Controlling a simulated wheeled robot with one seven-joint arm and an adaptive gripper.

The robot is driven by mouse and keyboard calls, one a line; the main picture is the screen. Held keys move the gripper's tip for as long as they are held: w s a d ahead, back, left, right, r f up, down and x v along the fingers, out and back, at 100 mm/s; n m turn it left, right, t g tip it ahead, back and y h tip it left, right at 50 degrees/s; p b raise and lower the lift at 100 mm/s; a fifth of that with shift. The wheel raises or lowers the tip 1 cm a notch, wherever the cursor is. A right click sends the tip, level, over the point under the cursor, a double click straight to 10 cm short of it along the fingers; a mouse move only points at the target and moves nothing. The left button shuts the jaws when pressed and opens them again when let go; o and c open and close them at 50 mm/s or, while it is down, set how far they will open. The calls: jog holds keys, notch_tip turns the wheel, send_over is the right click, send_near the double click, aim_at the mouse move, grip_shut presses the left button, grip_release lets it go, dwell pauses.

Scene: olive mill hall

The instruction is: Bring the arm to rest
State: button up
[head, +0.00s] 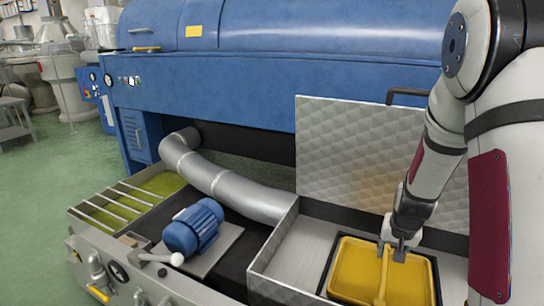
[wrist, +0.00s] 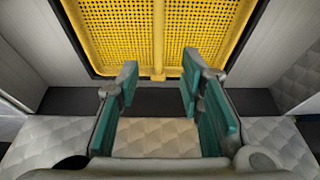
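My gripper (head: 399,246) hangs from the arm at the right of the head view, low over a yellow perforated tray (head: 352,268). In the wrist view the two teal-padded fingers of my gripper (wrist: 160,82) stand wide apart with nothing between their pads. The yellow tray also shows in the wrist view (wrist: 115,35), just beyond the fingertips. A yellow bar (wrist: 158,38) runs across its mesh, lined up with the gap between the fingers. The tray sits in a dark opening inside a metal bin. I cannot tell how high my fingertips are above it.
A raised quilted metal lid (head: 345,150) with a dark handle stands behind the tray. The metal bin wall (head: 270,265) is at its left. A blue motor (head: 193,228), silver duct (head: 235,190) and blue machine (head: 250,85) stand farther left and behind.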

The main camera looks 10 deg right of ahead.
jog(key=s+a+r+n+y, duration=0.3)
jog(key=s+a+r, duration=0.8)
jog(key=a+r, duration=0.45)
jog(key=s+a+r+n+g, duration=0.2)
jog(key=s+a+r, duration=0.1)
jog(key=s, duration=0.8)
jog(key=s+a+r+n+g, duration=0.1)
jog(key=s+a+r+n, duration=0.15)
jog(key=s, duration=0.95)
notch_tip(320, 180, up, 27)
jog(key=t+p, duration=0.3)
jog(key=p, duration=2.2)
jog(key=shift+m+t+h, duration=0.3)
jog(key=shift+m, duration=0.05)
jog(key=shift+a, duration=0.15)
